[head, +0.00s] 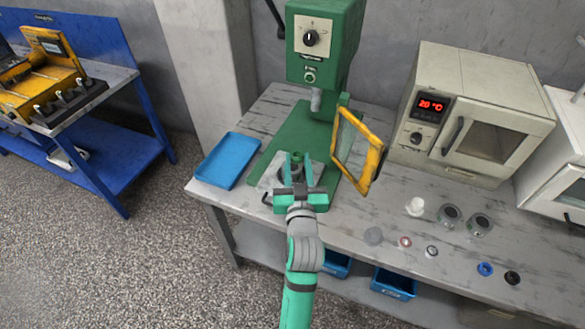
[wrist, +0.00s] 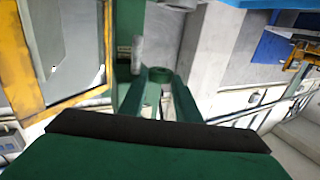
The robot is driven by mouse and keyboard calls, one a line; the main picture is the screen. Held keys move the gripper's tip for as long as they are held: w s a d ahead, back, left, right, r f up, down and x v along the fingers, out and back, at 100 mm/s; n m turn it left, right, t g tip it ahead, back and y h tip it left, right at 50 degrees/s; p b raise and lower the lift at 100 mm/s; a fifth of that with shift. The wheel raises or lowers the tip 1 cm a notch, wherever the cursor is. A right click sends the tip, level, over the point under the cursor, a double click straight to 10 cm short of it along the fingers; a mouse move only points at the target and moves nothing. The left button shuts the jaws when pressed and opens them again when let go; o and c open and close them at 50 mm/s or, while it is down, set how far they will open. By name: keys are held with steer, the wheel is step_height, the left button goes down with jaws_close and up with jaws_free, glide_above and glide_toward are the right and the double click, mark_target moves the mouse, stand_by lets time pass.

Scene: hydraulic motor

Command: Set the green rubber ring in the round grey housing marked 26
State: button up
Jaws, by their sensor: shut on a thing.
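My gripper (head: 292,160) reaches over the green press base, just in front of the press column. Its fingers are shut on a small green round thing, which looks like the green rubber ring (wrist: 160,75) between the fingertips in the wrist view. A dark grey round part (head: 284,174) sits on the press base at the fingers, partly hidden by them. It may be the round grey housing, but I cannot read a 26 on it. I cannot tell whether the ring touches it.
The green press (head: 318,50) stands behind, with its ram above my gripper. A yellow-framed guard (head: 372,165) is close on the right. A blue tray (head: 228,160) lies left. An oven (head: 470,115) and several small round parts (head: 449,213) are on the right of the bench.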

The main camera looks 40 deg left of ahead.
glide_above(293, 173)
steer(key=f, duration=0.3)
steer(key=d+f, duration=0.1)
steer(key=f, duration=0.1)
steer(key=shift+s, duration=0.25)
steer(key=shift+w+a+f, duration=0.15)
steer(key=shift+a+f, duration=0.25)
steer(key=shift+f, duration=0.15)
steer(key=shift+w+a+f, duration=0.15)
steer(key=shift+a+f, duration=0.2)
steer(key=shift+f, duration=0.15)
step_height(293, 173, down, 3)
steer(key=shift+d+r, duration=0.1)
steer(key=shift+r, duration=0.1)
steer(key=o, duration=1.1)
steer(key=shift+c, duration=0.2)
steer(key=shift+d, duration=0.1)
steer(key=v, duration=1.1)
steer(key=shift+s+d, duration=0.25)
steer(key=shift+s, duration=0.1)
steer(key=shift+d, duration=0.1)
